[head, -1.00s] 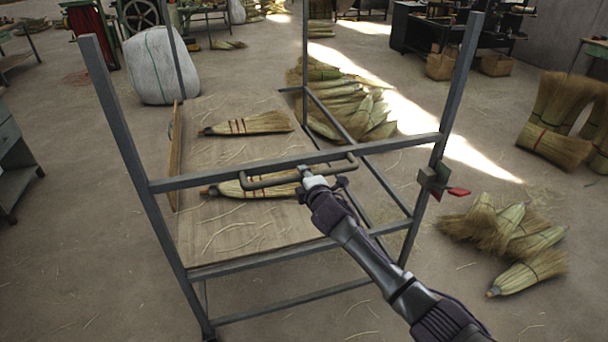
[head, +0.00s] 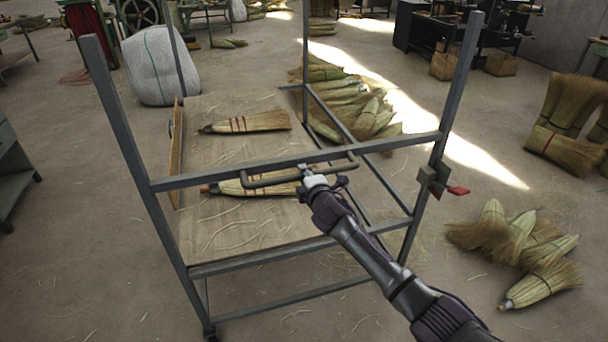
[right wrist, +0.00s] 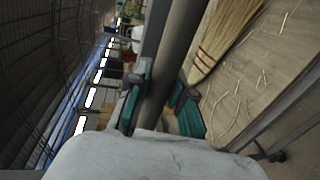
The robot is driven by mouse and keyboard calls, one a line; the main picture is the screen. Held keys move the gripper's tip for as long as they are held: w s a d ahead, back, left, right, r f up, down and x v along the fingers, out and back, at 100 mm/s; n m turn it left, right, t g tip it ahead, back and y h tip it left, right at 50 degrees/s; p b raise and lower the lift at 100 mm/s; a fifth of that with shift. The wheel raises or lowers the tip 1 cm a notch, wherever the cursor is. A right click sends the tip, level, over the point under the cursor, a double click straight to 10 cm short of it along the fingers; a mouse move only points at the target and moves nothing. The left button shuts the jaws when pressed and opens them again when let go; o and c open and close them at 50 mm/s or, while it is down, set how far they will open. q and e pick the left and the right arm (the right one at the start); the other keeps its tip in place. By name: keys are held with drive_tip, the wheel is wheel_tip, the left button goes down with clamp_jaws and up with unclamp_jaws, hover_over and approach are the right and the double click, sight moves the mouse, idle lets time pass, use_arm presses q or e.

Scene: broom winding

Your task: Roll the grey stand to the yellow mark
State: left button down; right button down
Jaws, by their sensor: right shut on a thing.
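The grey stand (head: 230,172) is a metal frame with tall corner posts and a wooden shelf (head: 225,235), standing in front of me in the head view. A caster shows under its near left post. A bar handle (head: 270,181) is on its near crossbar. My right gripper (head: 317,177) is shut on this handle. In the right wrist view, its teal fingers (right wrist: 158,98) sit on either side of the handle bar (right wrist: 178,50). Two brooms (head: 250,122) lie on the shelf, the nearer one partly behind the handle. My left gripper and the yellow mark are not in view.
Broom piles lie on the floor to the right (head: 520,240) and beyond the stand's right side (head: 355,105). A white sack (head: 160,65) stands past the far left post. A cabinet (head: 15,175) is at the left edge. Floor on the left is mostly clear.

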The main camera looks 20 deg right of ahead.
drive_tip(key=c, duration=1)
unclamp_jaws()
drive_tip(key=shift+s, duration=0.1)
drive_tip(key=shift+s, duration=0.1)
drive_tip(key=s, duration=0.3)
drive_tip(key=s+r, duration=0.1)
drive_tip(key=s, duration=0.3)
drive_tip(key=s+r, duration=0.1)
drive_tip(key=s, duration=0.3)
drive_tip(key=shift+s+d+r, duration=0.2)
drive_tip(key=shift+s+d, duration=0.05)
